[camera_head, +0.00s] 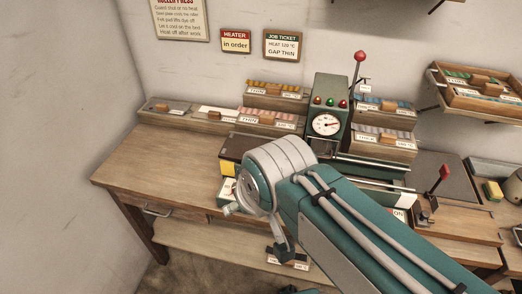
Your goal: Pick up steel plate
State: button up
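No piece is clearly marked as the steel plate. A grey flat piece with a brown block (179,108) lies in the left end of the long wooden rack at the back of the bench; I cannot tell whether it is steel. My arm reaches in from the lower right, its wrist over the bench front. A dark part of my gripper (283,249) shows below the wrist, in front of the bench and apart from the racks. Its fingers are too small and partly hidden to read, and I see nothing clearly held.
A green press with a dial (326,123) and red-knobbed lever stands mid-bench, among racks labelled THIN and THICK. The job ticket (284,45) reads HEAT 120 °C, GAP THIN; the heater sign (236,41) reads in order. The bench top (150,155) is clear at left.

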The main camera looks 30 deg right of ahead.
aim_at(172, 108)
jog(key=i+j+z, duration=0.3)
jog(key=j, duration=0.35)
jog(key=i+j+z, duration=0.15)
jog(key=j, duration=0.2)
jog(key=i+j+z, duration=0.15)
jog(key=j, duration=0.2)
jog(key=i+j+z, duration=0.15)
jog(key=j, duration=0.25)
